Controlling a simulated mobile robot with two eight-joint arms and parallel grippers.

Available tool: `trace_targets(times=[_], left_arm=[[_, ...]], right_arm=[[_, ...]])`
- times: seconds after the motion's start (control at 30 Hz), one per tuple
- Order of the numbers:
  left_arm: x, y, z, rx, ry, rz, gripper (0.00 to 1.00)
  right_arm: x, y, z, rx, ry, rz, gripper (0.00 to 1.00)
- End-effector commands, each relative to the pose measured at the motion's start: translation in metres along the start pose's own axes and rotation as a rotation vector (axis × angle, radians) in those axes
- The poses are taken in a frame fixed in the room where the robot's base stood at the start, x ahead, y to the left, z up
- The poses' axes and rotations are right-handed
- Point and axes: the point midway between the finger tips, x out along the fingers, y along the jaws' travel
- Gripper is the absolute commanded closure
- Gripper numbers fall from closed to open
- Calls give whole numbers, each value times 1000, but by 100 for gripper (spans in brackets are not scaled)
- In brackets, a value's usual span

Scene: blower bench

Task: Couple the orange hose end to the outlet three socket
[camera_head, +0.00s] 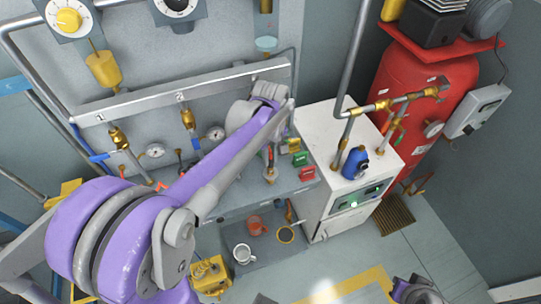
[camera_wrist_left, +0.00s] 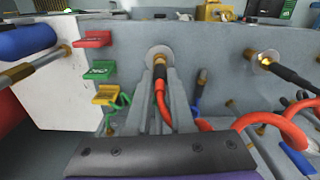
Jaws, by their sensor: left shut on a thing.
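The outlet three socket shows in the left wrist view as a pale round plate with a brass centre (camera_wrist_left: 158,51), on the grey bench surface. The orange hose end (camera_wrist_left: 160,74), with a dark collar, lies at this socket, in line with it. I cannot tell whether it is seated or only touching. My left gripper (camera_wrist_left: 161,88) is shut on the hose end, its grey fingers either side. In the head view the socket (camera_head: 270,176) shows beyond my purple arm, which hides much of the gripper. The orange hose (camera_wrist_left: 208,124) loops away right in the wrist view.
A neighbouring socket (camera_wrist_left: 265,60) holds a black hose end. A blue-hosed end (camera_wrist_left: 201,78) stands beside the orange one. Red (camera_wrist_left: 93,39), green (camera_wrist_left: 98,71) and yellow (camera_wrist_left: 106,95) tags sit close on the left. A white cabinet (camera_head: 330,150) stands right of the bench.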

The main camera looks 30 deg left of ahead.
Motion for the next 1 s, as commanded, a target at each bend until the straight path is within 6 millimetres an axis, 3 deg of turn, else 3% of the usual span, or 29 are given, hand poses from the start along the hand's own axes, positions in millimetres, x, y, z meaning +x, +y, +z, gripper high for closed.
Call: trace_targets(times=[0.53,1.0], left_arm=[[14,0,0,0,0,0,100],[15,0,0,0,0,0,100]], right_arm=[[8,0,8,0,-6,0,100],[9,0,8,0,-6,0,100]])
